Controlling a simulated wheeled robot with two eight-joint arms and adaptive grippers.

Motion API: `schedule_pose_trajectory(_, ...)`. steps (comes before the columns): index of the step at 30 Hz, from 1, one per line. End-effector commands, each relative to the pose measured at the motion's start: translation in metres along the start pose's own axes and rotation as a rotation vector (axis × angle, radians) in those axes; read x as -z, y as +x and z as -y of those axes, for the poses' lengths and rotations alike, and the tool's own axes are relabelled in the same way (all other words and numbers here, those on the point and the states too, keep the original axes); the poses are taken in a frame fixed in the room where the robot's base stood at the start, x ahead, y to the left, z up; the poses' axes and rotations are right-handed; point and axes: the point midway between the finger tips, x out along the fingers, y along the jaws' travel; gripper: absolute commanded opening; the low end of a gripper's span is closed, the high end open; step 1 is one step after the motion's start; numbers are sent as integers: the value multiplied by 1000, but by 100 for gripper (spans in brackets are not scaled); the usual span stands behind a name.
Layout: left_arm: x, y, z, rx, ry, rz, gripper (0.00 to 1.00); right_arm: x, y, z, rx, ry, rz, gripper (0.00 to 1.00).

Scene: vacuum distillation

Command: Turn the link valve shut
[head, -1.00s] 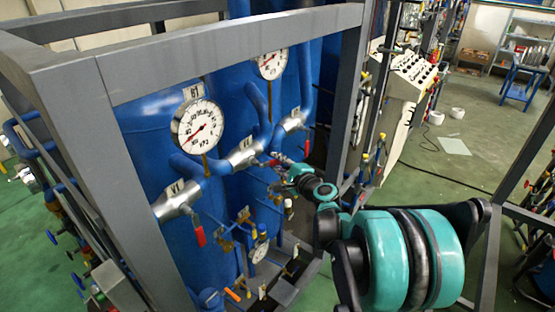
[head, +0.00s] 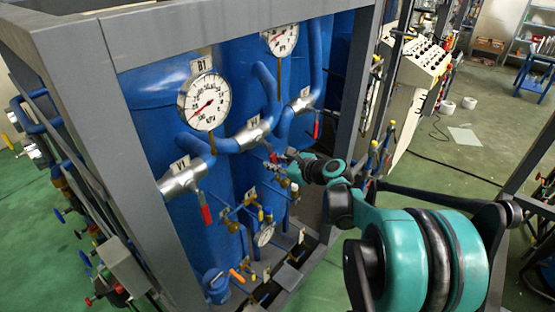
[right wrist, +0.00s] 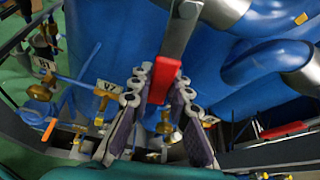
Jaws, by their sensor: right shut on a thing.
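The link valve appears to be the middle silver valve (head: 254,133) on the blue pipe between the two blue tanks; its label is too small to read. My right gripper (head: 277,158) reaches in from the right at its lever. In the right wrist view, my right gripper (right wrist: 160,85) has its two grey, padded fingers on either side of the lever's red grip (right wrist: 164,80), shut on it. The grey metal lever (right wrist: 179,35) runs up from the grip. The lever's angle is hard to judge in the head view. My left gripper is not in view.
Another silver valve (head: 182,181) with a red handle is at the left, and one (head: 304,102) at the right. Round gauges (head: 205,101) stand above the pipes. A grey frame (head: 150,235) encloses the tanks. Small valves and pipes crowd the space below.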

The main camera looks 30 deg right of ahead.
Motion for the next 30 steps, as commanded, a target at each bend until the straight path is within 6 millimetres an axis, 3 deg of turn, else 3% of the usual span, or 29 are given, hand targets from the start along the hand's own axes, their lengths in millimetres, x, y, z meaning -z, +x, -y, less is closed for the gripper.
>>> schedule_pose_trajectory(12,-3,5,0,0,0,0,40,0,-1,-19,-89,209,-2,0)
schedule_pose_trajectory(30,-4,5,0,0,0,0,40,-2,-1,-24,-109,255,-2,0)
